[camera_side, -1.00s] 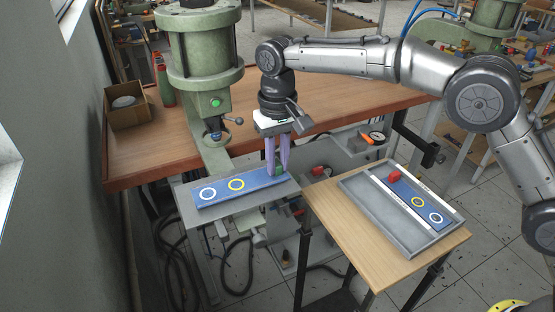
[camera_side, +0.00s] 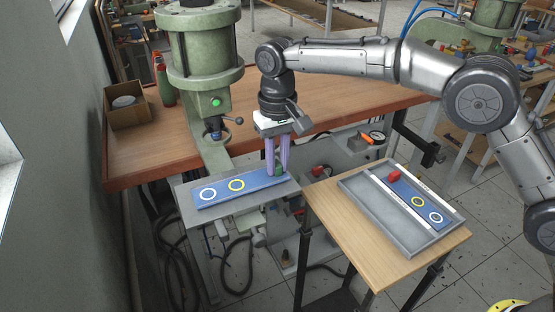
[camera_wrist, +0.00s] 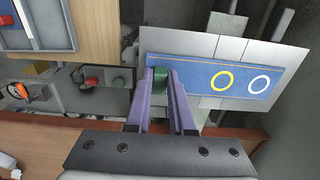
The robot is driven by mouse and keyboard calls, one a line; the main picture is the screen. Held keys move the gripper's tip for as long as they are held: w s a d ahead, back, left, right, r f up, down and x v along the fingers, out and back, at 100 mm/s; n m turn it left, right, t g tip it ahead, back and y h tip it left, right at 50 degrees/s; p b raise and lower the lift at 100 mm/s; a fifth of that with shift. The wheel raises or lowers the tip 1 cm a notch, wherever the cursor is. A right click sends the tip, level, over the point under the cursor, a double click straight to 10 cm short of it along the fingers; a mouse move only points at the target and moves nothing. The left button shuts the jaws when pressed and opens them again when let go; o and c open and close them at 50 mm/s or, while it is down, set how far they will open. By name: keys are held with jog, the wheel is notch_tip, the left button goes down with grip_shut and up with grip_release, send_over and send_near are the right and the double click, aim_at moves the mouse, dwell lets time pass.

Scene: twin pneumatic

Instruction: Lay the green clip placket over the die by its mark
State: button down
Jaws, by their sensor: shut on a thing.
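The blue placket strip with the green clip (camera_side: 242,187) lies on the grey metal plate (camera_side: 187,208) below the green press. It bears a yellow ring and a white ring, and also shows in the wrist view (camera_wrist: 195,78). My gripper (camera_side: 278,172) is at the strip's right end, its purple fingers shut on the green clip (camera_wrist: 160,80). A second blue strip, with a red clip (camera_side: 394,177), lies in the grey tray at the right. The die and its mark cannot be made out under the strip.
The grey tray (camera_side: 447,244) stands on a small wooden table (camera_side: 341,243) to the right. The green press (camera_side: 203,60) rises close behind the plate. A cardboard box (camera_side: 128,113) sits on the wooden bench.

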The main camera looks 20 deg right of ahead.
jog(key=shift+f, duration=0.2)
jog(key=c, duration=0.7)
grip_release()
notch_tip(320, 180, up, 14)
jog(key=shift+f, duration=0.15)
